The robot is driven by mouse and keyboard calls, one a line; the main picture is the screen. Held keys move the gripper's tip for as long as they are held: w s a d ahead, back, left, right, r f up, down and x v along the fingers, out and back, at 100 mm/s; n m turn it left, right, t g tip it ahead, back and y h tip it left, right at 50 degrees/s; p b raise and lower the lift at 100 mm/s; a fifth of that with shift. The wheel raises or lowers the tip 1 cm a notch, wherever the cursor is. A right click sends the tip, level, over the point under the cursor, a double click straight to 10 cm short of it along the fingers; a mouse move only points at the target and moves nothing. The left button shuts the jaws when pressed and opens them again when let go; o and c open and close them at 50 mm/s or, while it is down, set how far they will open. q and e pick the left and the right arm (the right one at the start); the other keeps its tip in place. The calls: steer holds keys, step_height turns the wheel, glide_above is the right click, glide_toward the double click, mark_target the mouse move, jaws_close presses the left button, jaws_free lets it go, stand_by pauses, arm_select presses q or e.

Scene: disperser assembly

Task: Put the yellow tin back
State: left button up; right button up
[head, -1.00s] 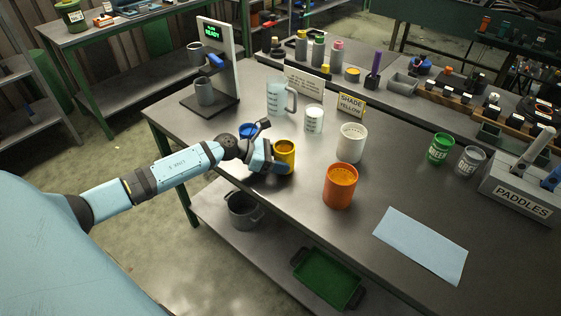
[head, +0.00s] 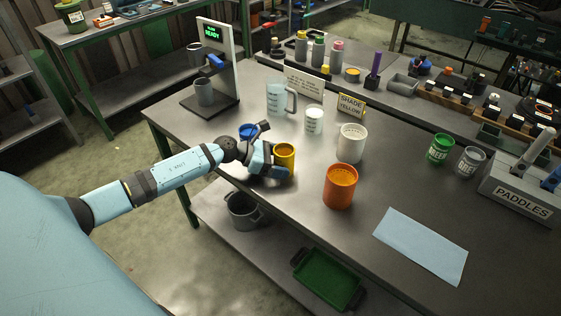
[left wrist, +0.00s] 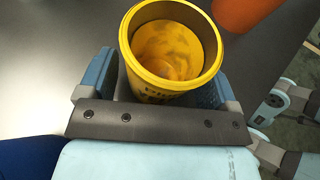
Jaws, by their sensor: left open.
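The yellow tin (head: 286,155) stands upright and open-topped on the workbench, left of the orange pot. The left wrist view shows the tin (left wrist: 166,92) close up, with yellow inside. My left gripper (head: 270,162) is at the tin's left side. In the left wrist view, the blue fingers of the left gripper (left wrist: 160,80) lie on both sides of the tin, open. Part of the tin's lower side is hidden by the gripper. My right gripper is not in view.
The orange pot (head: 340,187) and white tub (head: 351,144) stand to the right. A "SHADE YELLOW" sign (head: 351,105) is further back. A blue sheet (head: 421,245) lies flat at the front right.

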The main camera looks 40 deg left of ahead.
arm_select(q)
steer(key=b+v, duration=0.1)
steer(key=v, duration=1)
steer(key=shift+s+a+r, duration=0.15)
steer(key=shift+s+a, duration=0.1)
